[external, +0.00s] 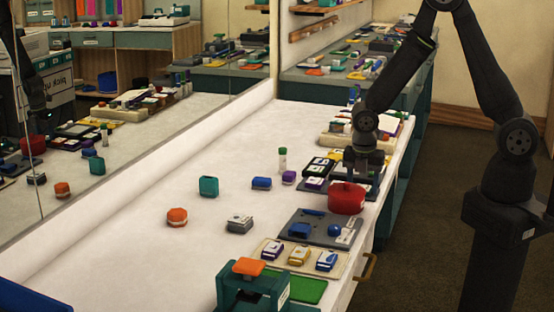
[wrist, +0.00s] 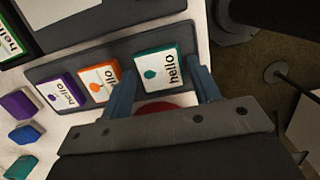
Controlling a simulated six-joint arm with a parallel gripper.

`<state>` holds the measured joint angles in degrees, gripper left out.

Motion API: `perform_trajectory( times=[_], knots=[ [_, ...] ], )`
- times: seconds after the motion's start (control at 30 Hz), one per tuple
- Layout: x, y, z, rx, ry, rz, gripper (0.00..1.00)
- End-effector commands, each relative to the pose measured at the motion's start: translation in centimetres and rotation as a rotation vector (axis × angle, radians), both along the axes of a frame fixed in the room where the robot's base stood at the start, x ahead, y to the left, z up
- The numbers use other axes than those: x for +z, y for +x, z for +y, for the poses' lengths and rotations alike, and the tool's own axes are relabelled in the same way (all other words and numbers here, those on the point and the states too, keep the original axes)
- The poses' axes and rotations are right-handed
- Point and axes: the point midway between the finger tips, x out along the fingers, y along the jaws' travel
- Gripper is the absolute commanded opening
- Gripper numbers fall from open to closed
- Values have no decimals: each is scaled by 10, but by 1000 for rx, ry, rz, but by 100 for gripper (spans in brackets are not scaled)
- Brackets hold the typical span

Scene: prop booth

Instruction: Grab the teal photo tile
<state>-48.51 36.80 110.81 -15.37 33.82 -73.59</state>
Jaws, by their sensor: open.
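The teal photo tile (wrist: 157,66) is a white square with a teal edge, a teal blob and the word "hello". It lies at the right end of a dark grey tray (wrist: 113,53) in the wrist view. An orange tile (wrist: 98,80) and a purple tile (wrist: 62,91) lie to its left on the same tray. My gripper (wrist: 163,77) is open, with one finger on each side of the teal tile. I cannot tell whether the fingers touch it. In the external view, my gripper (external: 365,172) is low over the tray area, and the teal tile is hidden there.
A red round container (external: 346,198) stands close in front of my gripper; part of its red top (wrist: 157,107) shows between the fingers. Several small blocks, including a purple one (external: 289,177) and a blue one (external: 261,183), stand to the left.

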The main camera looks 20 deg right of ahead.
Motion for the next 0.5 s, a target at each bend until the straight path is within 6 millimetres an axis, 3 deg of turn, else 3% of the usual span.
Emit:
perform_trajectory(
  times=[0.1, 0.27, 0.5],
  knots=[
    [0, 0, 0, 0, 0, 0, 52],
    [0, 0, 0, 1, 0, 0, 23],
    [1, 0, 0, 1, 0, 0, 22]
  ],
)
